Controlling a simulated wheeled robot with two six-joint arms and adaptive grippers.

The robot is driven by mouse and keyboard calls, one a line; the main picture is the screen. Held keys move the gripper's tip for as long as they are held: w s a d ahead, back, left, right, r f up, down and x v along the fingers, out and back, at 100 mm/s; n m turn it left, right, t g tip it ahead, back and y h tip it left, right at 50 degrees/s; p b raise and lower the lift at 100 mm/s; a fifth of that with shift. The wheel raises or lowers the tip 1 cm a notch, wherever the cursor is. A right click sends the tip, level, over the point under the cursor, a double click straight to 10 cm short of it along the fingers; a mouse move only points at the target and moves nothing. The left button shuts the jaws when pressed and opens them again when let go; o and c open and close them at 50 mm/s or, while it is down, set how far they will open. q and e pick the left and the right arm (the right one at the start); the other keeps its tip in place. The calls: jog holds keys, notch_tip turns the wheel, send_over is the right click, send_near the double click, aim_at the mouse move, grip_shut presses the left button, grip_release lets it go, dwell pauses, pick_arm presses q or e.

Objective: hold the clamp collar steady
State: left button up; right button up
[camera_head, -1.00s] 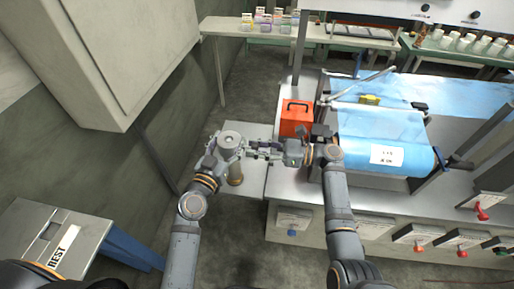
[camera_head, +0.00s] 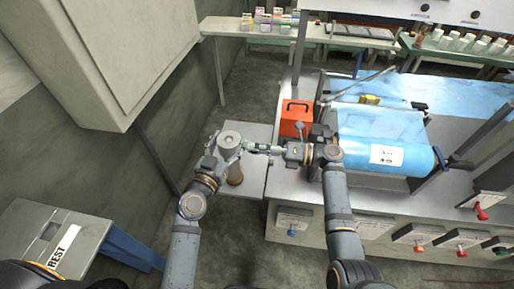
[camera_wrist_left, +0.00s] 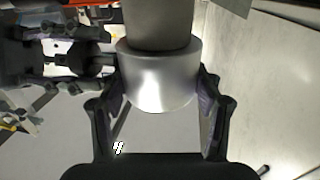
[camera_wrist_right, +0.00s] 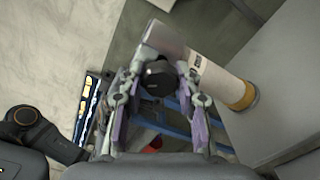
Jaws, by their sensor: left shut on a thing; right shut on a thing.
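The clamp collar (camera_wrist_left: 160,78) is a smooth silver ring around a grey upright cylinder (camera_wrist_left: 158,22). My left gripper (camera_wrist_left: 162,100) is shut on the collar, one finger on each side. In the head view, the collar (camera_head: 229,139) and left gripper (camera_head: 226,152) are above a small grey table. My right gripper (camera_head: 256,148) points left towards the collar. In the right wrist view its fingers (camera_wrist_right: 160,98) are shut around a dark, round-ended thing (camera_wrist_right: 158,78), close to the silver collar (camera_wrist_right: 162,40). Contact between that thing and the collar cannot be told.
The grey table (camera_head: 257,181) stands left of a bench holding an orange box (camera_head: 297,118) and a large blue film roll (camera_head: 375,157). A wall cabinet (camera_head: 115,60) hangs at the upper left. Bare floor shows in front.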

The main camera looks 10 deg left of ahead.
jog(key=shift+d+f+m, duration=0.1)
jog(key=shift+f+m, duration=0.05)
jog(key=shift+m, duration=1.05)
jog(key=o, duration=1.2)
jog(key=d, duration=1.2)
jog(key=shift+s, duration=0.2)
